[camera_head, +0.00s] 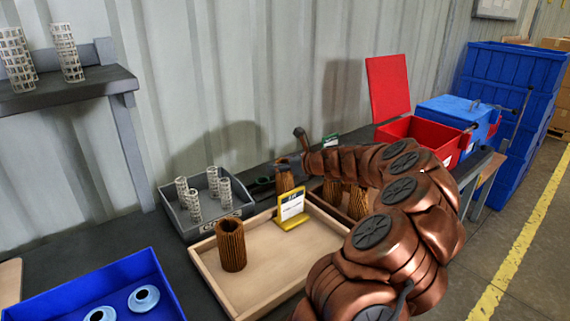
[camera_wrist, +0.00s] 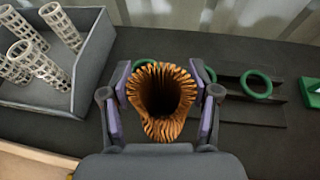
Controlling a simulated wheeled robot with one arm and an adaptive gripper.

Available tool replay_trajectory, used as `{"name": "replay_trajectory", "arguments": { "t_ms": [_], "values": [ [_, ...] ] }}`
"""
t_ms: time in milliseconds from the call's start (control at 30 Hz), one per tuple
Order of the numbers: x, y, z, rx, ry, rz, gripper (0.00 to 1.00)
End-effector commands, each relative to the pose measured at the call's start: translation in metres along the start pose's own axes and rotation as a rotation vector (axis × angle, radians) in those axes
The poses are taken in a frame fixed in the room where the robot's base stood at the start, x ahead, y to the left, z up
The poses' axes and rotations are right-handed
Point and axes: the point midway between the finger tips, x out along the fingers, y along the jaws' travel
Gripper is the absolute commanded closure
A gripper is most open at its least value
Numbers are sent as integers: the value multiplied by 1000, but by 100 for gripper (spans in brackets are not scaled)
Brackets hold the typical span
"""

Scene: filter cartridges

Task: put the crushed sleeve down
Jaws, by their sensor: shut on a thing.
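An orange-brown pleated sleeve (camera_wrist: 143,124) is between my gripper's fingers (camera_wrist: 162,92) in the wrist view. Its open rim is uneven and out of round, drawn toward the wrist. In the head view my gripper (camera_head: 290,162) is shut on this sleeve (camera_head: 285,182), which is upright behind the yellow sign stand. The sleeve's lower end is hidden there, so I cannot tell whether it touches the bench. Another pleated sleeve (camera_head: 231,250) stands upright in the light wooden tray (camera_head: 268,288).
A grey bin (camera_head: 178,217) with several white perforated cores is to the left. Green rings (camera_wrist: 256,84) lie on a dark holder behind the sleeve. A yellow sign stand (camera_head: 291,211) is close by. A blue bin (camera_head: 150,268) and a red bin (camera_head: 440,150) flank the area.

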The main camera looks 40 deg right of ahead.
Motion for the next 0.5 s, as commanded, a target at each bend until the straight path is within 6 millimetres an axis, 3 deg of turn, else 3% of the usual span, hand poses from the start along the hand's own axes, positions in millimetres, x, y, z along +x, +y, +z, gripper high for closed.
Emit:
{"name": "replay_trajectory", "arguments": {
  "t_ms": [267, 300, 500],
  "values": [
    [0, -1, -1, 1, 0, -1, 72],
    [0, -1, -1, 0, 0, -2, 36],
    [0, -1, -1, 0, 0, -2, 15]
  ]
}}
